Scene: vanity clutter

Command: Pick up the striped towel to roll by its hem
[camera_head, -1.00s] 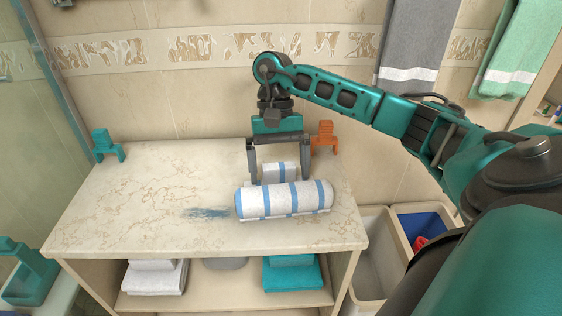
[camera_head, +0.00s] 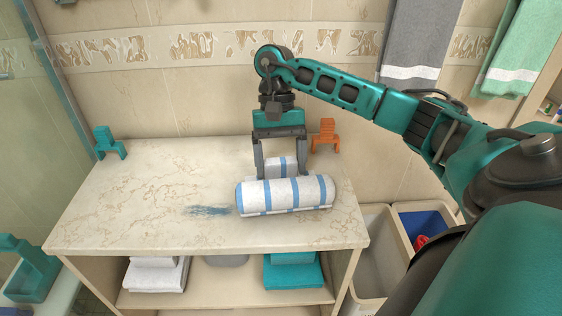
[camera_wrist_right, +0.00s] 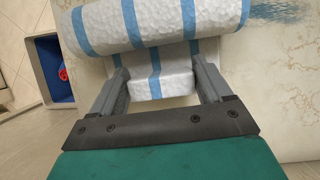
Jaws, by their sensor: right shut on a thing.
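The striped towel (camera_head: 272,196), white with blue bands, lies rolled on the pale marble counter (camera_head: 120,215). A narrower hem flap (camera_head: 274,167) sticks out from the roll's back side. My right gripper (camera_head: 282,172) points down behind the roll, with one finger at each side of this flap. In the right wrist view the gripper (camera_wrist_right: 158,78) is shut on the flap (camera_wrist_right: 160,84), and the roll (camera_wrist_right: 150,22) lies just beyond the fingertips. The fingertips' contact with the counter is hidden by the roll in the head view. My left gripper is not in view.
An orange holder (camera_head: 325,136) stands close right of my gripper; a teal one (camera_head: 109,144) stands at the back left. A blue smear (camera_head: 208,211) marks the counter left of the roll. Bins (camera_head: 375,260) stand off the right edge.

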